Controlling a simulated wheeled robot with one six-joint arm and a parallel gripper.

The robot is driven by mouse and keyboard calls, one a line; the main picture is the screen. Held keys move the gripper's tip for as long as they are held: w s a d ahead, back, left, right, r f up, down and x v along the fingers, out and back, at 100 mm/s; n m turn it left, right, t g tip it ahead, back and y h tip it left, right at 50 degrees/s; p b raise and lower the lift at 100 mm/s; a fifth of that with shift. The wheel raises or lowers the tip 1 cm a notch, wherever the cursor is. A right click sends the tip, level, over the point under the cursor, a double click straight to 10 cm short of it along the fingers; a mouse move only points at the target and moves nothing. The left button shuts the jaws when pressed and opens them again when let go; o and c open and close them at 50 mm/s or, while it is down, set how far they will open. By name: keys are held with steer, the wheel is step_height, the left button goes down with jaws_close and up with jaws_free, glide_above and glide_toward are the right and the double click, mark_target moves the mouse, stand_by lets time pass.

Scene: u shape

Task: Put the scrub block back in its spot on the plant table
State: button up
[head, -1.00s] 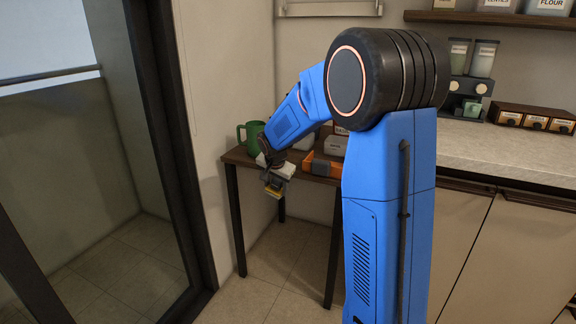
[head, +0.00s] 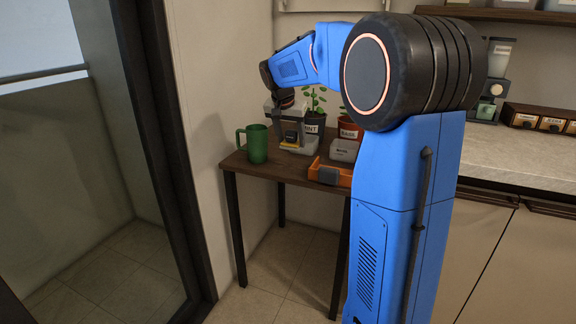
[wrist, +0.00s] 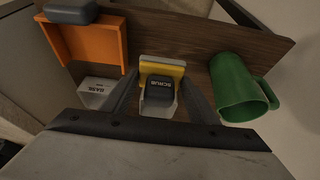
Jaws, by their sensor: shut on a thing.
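The scrub block (wrist: 158,88), dark and yellow with SCRUB lettering, is between the two fingers of my gripper (wrist: 160,98) in the wrist view. My gripper is shut on it. In the head view my gripper (head: 290,128) holds the scrub block (head: 291,138) over the back part of the plant table (head: 275,172), between the green mug and the MINT pot. I cannot tell whether the block touches anything below it. The tabletop under the gripper is partly hidden.
A green mug (head: 253,144) stands left of the gripper. The MINT pot (head: 314,126), a BASIL pot (head: 350,130) and a pale labelled box (head: 344,150) stand to the right. An orange tray (head: 341,179) with a grey-blue block is at the front right. The table's front left is bare.

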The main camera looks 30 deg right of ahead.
mark_target(288, 149)
step_height(288, 149, down, 9)
steer(key=shift+r, duration=0.1)
stand_by(0.4)
steer(key=o, duration=1.1)
steer(key=v, duration=1.1)
steer(key=shift+s+a+r, duration=0.1)
steer(key=shift+r, duration=0.15)
steer(key=s+a+f+n+t+y, duration=0.15)
steer(key=s+a, duration=0.25)
steer(key=s, duration=0.5)
steer(key=s+a+n+g, duration=0.1)
steer(key=s+a+n, duration=0.25)
steer(key=s, duration=0.55)
steer(key=s+a+f+n+y, duration=0.1)
steer(key=s+a+f+n, duration=0.1)
steer(key=s+f, duration=0.3)
steer(key=s+a+f+n+t+y, duration=0.1)
steer(key=s+a+f+n, duration=0.2)
steer(key=s, duration=1.1)
step_height(288, 149, down, 3)
steer(key=shift+a+f, duration=0.1)
steer(key=shift+a, duration=1)
